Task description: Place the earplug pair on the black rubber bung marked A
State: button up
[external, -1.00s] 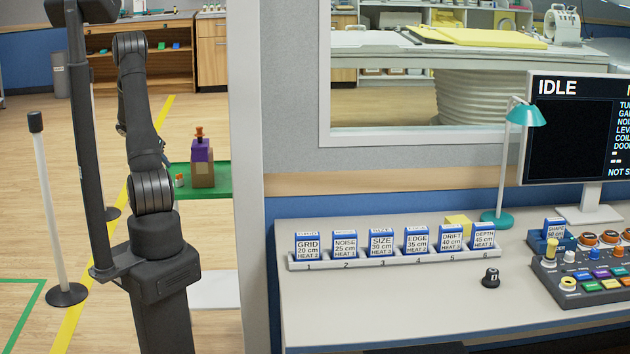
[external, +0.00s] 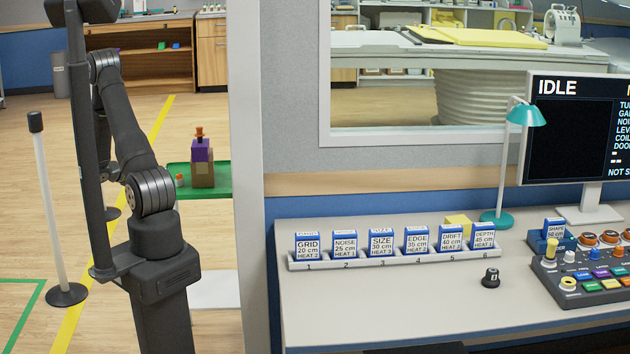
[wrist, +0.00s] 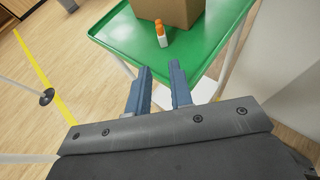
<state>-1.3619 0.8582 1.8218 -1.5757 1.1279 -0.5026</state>
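A small orange-and-white pair of pieces, which looks like the earplug pair (wrist: 160,32), stands on the green tray (wrist: 112,36) beside a cardboard box; it also shows small in the external view (external: 180,181). My gripper (wrist: 160,69) is open and empty, its two blue-grey fingers apart just short of the tray's near edge and pointing toward the pair. In the external view my gripper is not clearly visible. A black rubber bung (external: 490,279) with a pale mark on it stands on the desk at right; the letter is too small to read surely.
The cardboard box (external: 203,173) on the tray carries purple and orange-brown items. A wall edge (external: 250,200) stands between tray and desk. A rack of labelled cards (external: 380,259), a teal lamp (external: 497,219) and a button console (external: 590,280) surround the bung. A post (external: 48,220) stands at left.

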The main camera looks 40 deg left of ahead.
send_near(192, 178)
jog(key=x, duration=0.5)
jog(key=shift+a+f, duration=0.4)
jog(key=shift+f, duration=0.05)
jog(key=shift+r+x, duration=0.15)
jog(key=shift+x, duration=1.25)
jog(key=shift+r+x, duration=0.1)
jog(key=shift+x, duration=1.25)
grip_shut()
